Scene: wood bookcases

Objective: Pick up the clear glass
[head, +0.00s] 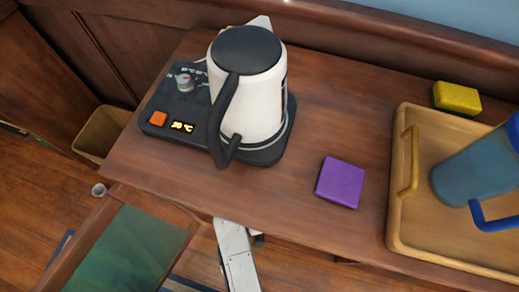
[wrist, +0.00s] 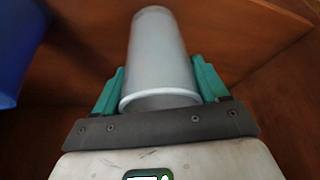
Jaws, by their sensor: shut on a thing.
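The clear glass (wrist: 157,50) is a pale, see-through cylinder in the middle of the wrist view, with its round rim nearest the camera. My gripper (wrist: 156,78) is shut on it, with one teal finger on each side. Brown wood shows behind and around the glass. In the head view I see only part of my white arm below the counter's front edge; my gripper and the held glass cannot be made out there.
A white kettle (head: 246,100) stands on its dark base on the wooden counter (head: 290,205). A purple block (head: 340,182), a yellow sponge (head: 456,98) and a wooden tray (head: 415,235) with a blue pitcher (head: 475,170) are to its right. A blue thing (wrist: 18,45) is at the wrist view's left edge.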

